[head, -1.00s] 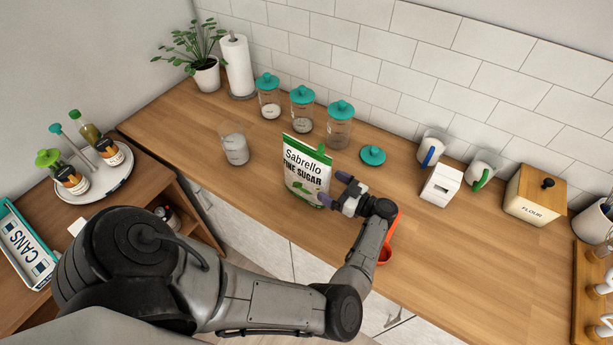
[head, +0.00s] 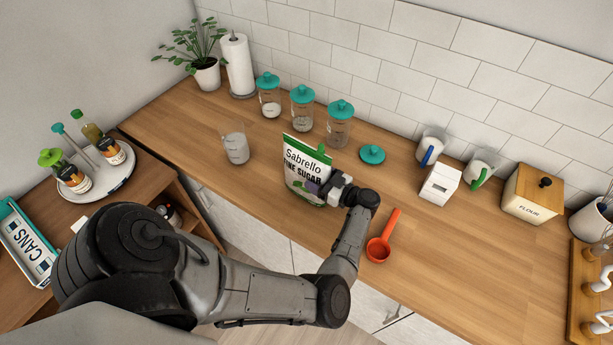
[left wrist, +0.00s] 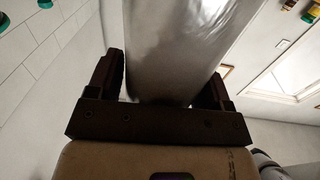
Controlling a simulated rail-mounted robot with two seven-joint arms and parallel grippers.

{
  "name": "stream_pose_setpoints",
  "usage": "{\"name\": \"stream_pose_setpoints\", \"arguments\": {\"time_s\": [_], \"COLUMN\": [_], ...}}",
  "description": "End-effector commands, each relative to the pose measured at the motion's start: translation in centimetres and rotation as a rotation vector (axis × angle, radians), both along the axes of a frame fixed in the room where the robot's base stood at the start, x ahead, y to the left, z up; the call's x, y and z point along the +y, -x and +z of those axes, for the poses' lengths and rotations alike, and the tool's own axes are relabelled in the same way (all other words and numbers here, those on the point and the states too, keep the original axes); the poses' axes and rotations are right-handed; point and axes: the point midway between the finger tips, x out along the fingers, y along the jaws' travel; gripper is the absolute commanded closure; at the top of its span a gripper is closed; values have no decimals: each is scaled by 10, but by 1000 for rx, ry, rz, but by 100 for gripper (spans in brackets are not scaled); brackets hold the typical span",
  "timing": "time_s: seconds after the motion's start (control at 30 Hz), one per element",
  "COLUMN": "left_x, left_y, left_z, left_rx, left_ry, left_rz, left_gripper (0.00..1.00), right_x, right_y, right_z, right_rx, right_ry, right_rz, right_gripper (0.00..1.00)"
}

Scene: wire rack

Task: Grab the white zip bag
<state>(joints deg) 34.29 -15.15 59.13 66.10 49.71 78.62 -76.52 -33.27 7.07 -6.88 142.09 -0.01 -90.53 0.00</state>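The white zip bag (head: 300,165) stands upright on the wooden counter in the head view. It has a green top and reads "Sabrello Fine Sugar". My left gripper (head: 322,187) is at its lower right side, with one finger over the front of the bag. In the left wrist view, the bag's pale, shiny side (left wrist: 170,45) lies between the two fingers of the left gripper (left wrist: 163,80). The fingers are spread around the bag, with narrow gaps beside it. The far finger is mostly hidden in the head view. My right gripper is out of view.
An orange scoop (head: 380,246) lies right of the gripper. A glass jar (head: 235,149) stands left of the bag, lidded jars (head: 302,112) behind it. A loose teal lid (head: 372,154) and a small white box (head: 440,184) are to the right.

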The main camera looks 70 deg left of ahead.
Motion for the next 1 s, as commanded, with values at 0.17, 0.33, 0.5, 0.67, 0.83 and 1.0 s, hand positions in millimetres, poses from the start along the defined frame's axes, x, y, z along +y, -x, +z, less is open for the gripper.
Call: {"name": "stream_pose_setpoints", "arguments": {"time_s": [0.17, 0.33, 0.5, 0.67, 0.83, 1.0], "left_x": [0, 0, 0, 0, 0, 0], "left_y": [0, 0, 0, -1, -1, -1], "left_z": [0, 0, 0, 2, 2, 8], "left_rx": [0, 0, 0, -1, -1, -1], "left_ry": [0, 0, 0, -4, -3, -3], "left_rz": [0, 0, 0, 0, 0, 0], "left_gripper": [44, 60, 76, 84, 84, 84], "right_x": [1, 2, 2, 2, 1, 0], "right_y": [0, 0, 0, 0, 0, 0], "right_z": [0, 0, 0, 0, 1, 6], "right_rx": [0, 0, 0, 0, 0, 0], "right_ry": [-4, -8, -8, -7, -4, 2], "right_rz": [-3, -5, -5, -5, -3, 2], "right_gripper": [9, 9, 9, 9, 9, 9]}}
